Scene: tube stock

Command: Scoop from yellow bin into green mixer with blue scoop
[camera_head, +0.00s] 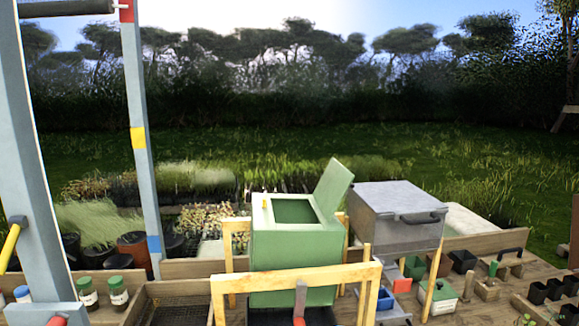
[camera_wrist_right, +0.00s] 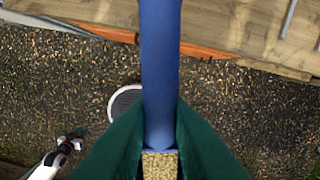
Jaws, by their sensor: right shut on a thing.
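The green mixer (camera_head: 290,262) stands at the middle of the bench in the head view. Its lid (camera_head: 333,186) is tilted up and its square top opening shows. My right gripper (camera_wrist_right: 160,108) is shut on the blue scoop (camera_wrist_right: 160,55) in the right wrist view. Tan granules (camera_wrist_right: 160,165) show at the scoop's lower end, between the green fingers. Neither gripper shows in the head view. A white and black arm end (camera_wrist_right: 68,143), apparently my left one, is small at lower left; its jaws cannot be made out. I cannot make out a yellow bin.
A grey lidded box (camera_head: 397,213) stands right of the mixer. A wooden frame (camera_head: 295,278) crosses before the mixer. Blue-grey posts (camera_head: 143,140) rise at left, near small jars (camera_head: 118,293). In the wrist view, chip-covered ground (camera_wrist_right: 250,105) lies below a wooden bench edge (camera_wrist_right: 240,30).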

